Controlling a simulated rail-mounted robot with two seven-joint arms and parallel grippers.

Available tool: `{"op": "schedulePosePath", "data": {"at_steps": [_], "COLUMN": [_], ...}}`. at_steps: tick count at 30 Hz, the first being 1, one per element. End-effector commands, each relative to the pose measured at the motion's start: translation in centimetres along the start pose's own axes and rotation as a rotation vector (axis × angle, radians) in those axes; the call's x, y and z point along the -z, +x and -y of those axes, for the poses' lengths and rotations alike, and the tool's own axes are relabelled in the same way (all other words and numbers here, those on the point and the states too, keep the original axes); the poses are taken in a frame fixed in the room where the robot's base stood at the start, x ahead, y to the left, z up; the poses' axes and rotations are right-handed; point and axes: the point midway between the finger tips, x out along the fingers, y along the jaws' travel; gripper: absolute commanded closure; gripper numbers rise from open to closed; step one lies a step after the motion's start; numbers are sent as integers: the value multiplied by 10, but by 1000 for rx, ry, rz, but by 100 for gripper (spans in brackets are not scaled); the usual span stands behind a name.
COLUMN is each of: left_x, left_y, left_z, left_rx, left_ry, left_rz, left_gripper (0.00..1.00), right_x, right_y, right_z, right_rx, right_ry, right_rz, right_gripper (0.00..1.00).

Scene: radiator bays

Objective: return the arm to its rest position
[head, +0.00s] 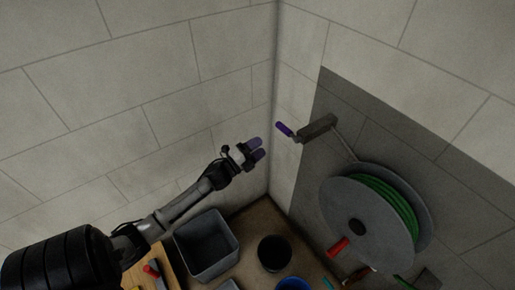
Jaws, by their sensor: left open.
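My left arm (180,203) comes in from the lower left and reaches toward the corner of the room. Its gripper (259,148) is open, with two purple-grey fingertips apart and nothing between them. The gripper is in the air in front of the left wall, left of a grey wall-mounted part with a purple handle (285,129). A gap shows between the fingertips and that handle. My right gripper is not in view.
A large reel with green hose (388,203) is on the right wall, with a red handle (338,247). Below stand a grey bin (207,270), a dark round pot (274,253) and a blue-rimmed container (293,284). A red-handled tool (152,271) lies on a wooden surface at lower left.

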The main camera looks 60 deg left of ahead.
Motion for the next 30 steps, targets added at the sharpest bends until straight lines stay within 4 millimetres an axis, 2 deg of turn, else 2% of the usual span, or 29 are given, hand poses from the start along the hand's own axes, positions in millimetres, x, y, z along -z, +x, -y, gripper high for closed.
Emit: {"op": "schedulePosePath", "data": {"at_steps": [14,18,20,24,26,28,30], "left_x": [0,-3,-12,-44,-54,-59,-56], "left_y": [0,0,0,-8,-14,-21,-28], "left_z": [0,-2,-8,-28,-32,-34,-35], "left_rx": [0,-12,-44,-153,-191,-230,-271], "left_ry": [0,-54,-92,-227,-299,-386,-470], "left_rz": [0,20,75,300,411,533,640], "left_gripper": [47,47,47,47,47,47,47], "right_x": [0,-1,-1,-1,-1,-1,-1], "right_y": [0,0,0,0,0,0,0], "right_z": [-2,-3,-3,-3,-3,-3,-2], "right_rx": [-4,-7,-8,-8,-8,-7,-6], "right_ry": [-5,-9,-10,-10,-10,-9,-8], "right_rz": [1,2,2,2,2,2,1], "right_gripper": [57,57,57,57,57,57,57]}}
